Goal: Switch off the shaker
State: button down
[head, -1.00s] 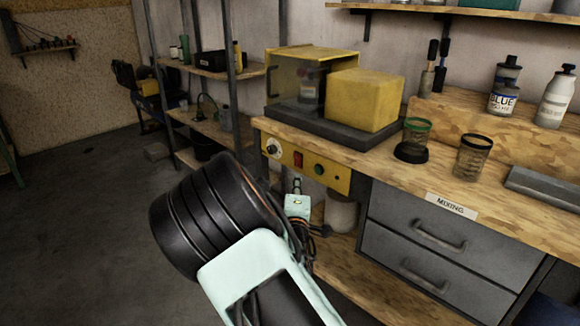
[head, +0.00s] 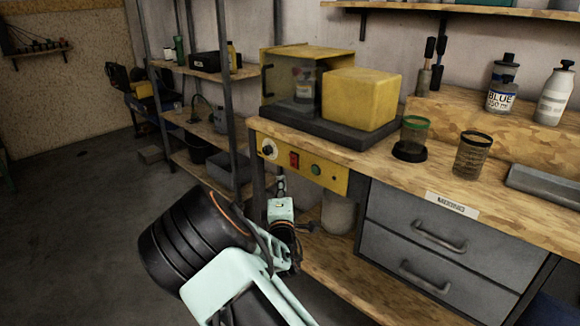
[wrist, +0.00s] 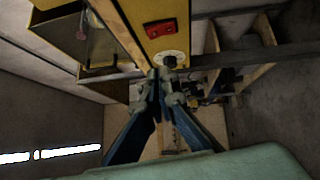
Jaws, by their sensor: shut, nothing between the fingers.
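The shaker (head: 362,100) is a yellow machine on a dark base on the bench, with a see-through chamber (head: 290,85) at its left holding a container. A yellow control panel (head: 330,180) sits below the bench edge. It carries a white dial with a dark knob (head: 268,149), a red switch (head: 294,160) and a green button (head: 316,170). In the wrist view the red switch (wrist: 160,28) is above the dial (wrist: 170,59). My gripper (wrist: 160,77) is shut and empty, its tips appearing just below the dial. In the head view my arm partly hides it, below the panel's left end.
Cups (head: 473,155), a blue-labelled bottle (head: 502,85) and a grey tray (head: 545,187) stand on the bench. Grey drawers (head: 430,240) are right of the panel. A rack post (head: 230,90) stands left of the shaker.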

jog(key=b, duration=0.1)
send_near(290, 158)
jog(key=w+a, duration=0.2)
jog(key=a, duration=0.1)
jog(key=w, duration=0.1)
jog(key=w+d, duration=0.2)
jog(key=shift+w+d+r+b, duration=0.1)
jog(key=shift+w+r+b, duration=0.3)
jog(key=shift+w+d+r+m+g+p, duration=0.15)
jog(key=shift+w+r+m+g+p, duration=0.15)
jog(key=shift+p, duration=0.1)
jog(key=shift+s+f, duration=0.1)
jog(key=shift+f, duration=0.1)
jog(key=shift+s, duration=0.1)
